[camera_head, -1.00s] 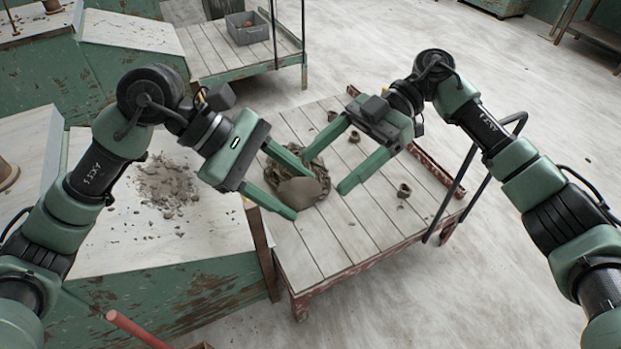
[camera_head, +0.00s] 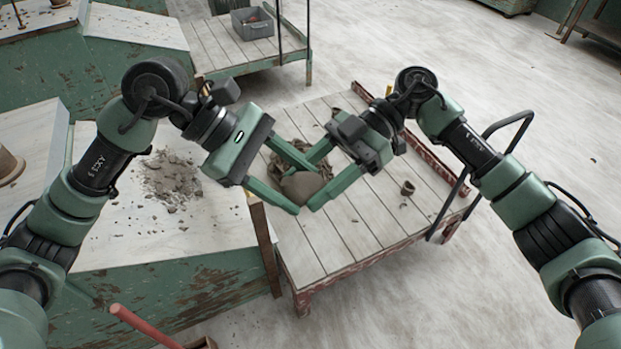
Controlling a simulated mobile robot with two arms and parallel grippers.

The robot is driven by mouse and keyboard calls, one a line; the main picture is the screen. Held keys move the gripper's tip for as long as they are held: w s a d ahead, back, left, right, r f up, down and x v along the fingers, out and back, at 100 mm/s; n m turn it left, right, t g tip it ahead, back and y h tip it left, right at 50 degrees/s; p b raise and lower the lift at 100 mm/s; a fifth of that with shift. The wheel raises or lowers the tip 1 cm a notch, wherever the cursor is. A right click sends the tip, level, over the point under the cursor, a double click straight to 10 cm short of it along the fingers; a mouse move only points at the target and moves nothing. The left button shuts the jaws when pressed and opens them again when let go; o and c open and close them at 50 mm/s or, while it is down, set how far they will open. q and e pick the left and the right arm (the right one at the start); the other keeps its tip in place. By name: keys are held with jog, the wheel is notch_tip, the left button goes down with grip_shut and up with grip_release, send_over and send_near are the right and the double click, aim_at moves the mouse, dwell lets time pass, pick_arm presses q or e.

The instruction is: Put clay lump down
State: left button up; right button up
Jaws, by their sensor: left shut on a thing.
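The grey-brown clay lump (camera_head: 301,187) is at the left part of the plank-topped cart (camera_head: 345,232). My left gripper (camera_head: 303,188) is shut on the lump, with one finger along its near side and the other on its far side. My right gripper (camera_head: 309,186) is open, its spread fingertips close to the lump from the right. I cannot tell whether they touch it. A darker brown heap shows behind and around the lump, partly hidden by the fingers. I cannot tell whether the lump rests on it.
Clay crumbs (camera_head: 170,180) lie on the bench (camera_head: 125,240) at left. The cart's black handle (camera_head: 480,165) rises at right. A grey bin (camera_head: 252,22) sits on a rear cart. The cart's front planks are clear.

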pick_arm(q)
jog(key=o, duration=1.6)
jog(key=shift+s+d, duration=0.15)
pick_arm(e)
jog(key=shift+w+a, duration=0.1)
